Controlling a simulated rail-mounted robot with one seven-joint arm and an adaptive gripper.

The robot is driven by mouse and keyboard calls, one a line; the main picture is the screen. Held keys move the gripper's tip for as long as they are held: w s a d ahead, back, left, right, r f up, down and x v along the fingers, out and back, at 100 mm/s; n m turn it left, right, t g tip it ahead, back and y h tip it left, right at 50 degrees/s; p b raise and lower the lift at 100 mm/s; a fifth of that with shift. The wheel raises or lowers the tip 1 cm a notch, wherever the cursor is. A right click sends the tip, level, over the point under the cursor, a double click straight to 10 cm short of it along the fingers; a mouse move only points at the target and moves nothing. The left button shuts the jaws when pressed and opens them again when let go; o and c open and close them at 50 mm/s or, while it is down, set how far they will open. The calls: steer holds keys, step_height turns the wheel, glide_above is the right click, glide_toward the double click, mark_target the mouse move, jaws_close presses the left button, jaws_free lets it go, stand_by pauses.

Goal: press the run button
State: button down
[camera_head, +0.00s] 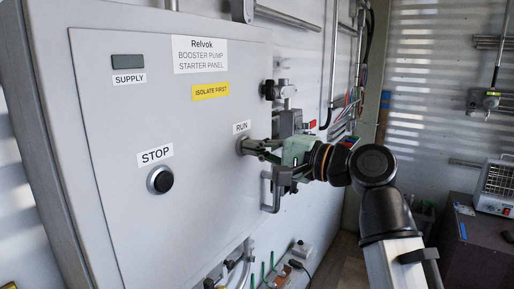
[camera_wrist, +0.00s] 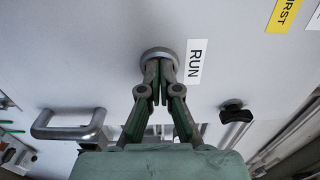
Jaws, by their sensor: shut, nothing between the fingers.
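The run button's round grey collar (camera_head: 240,146) sits on the light grey starter panel (camera_head: 120,235), just under the RUN label (camera_head: 241,127). It also shows in the wrist view (camera_wrist: 157,50), beside the sideways RUN label (camera_wrist: 194,61). My gripper (camera_head: 250,149) is shut and empty, with its two fingertips together. In the wrist view the fingertips (camera_wrist: 159,68) lie over the collar's centre and hide the button's cap. They are at or very close to the button; I cannot tell whether they touch it or whether it is pushed in.
The black STOP button (camera_head: 161,180) is at lower left on the panel, clear of my gripper. A metal door handle (camera_head: 268,190) stands out close below my gripper, and a black knob (camera_head: 268,90) is above it. A heater (camera_head: 495,185) stands on a dark cabinet at right.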

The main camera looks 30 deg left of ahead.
steer(key=d+b, duration=0.2)
steer(key=d, duration=1.2)
steer(key=shift+w, duration=0.1)
stand_by(0.3)
